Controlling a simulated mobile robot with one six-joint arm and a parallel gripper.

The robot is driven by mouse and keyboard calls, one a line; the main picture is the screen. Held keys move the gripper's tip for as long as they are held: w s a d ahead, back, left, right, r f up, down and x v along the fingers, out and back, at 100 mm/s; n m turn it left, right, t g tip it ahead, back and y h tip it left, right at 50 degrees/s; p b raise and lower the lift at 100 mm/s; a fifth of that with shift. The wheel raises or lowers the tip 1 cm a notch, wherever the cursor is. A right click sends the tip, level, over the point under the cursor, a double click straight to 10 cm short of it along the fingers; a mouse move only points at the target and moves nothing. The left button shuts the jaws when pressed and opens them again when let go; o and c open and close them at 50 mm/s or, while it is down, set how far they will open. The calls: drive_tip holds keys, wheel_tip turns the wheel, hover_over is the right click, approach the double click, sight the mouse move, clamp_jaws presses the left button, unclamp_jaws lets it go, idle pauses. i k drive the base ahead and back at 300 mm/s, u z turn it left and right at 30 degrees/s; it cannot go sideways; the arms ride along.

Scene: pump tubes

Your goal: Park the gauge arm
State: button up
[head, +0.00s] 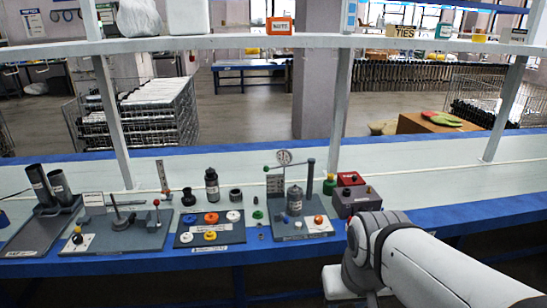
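A gauge arm (294,164) stands at a grey station plate (317,230) on the bench, right of the middle. It runs sideways from a dark upright post (311,182) at its right to a green knob at its left end. A round gauge dial (284,157) sits on the arm, above a grey cylinder (294,201). The arm appears to pass over the cylinder, but depth is hard to judge. My white arm fills the lower right, in front of the bench. My gripper is not visible.
Left of the station is a tray of coloured caps (210,229), with a dark bottle (212,185) behind. A lever fixture (115,222) and tilted dark tubes (49,190) stand farther left. Right are a grey box (356,203) and a red box (350,179). Shelf uprights rise behind.

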sight(288, 156)
drive_tip(key=z, duration=0.1)
drive_tip(key=i, duration=1.5)
drive_tip(key=u, duration=0.95)
drive_tip(key=i, duration=0.6)
drive_tip(key=u, duration=0.25)
drive_tip(key=k, duration=0.75)
drive_tip(key=u, duration=0.2)
drive_tip(key=i, duration=0.75)
drive_tip(key=z, duration=0.05)
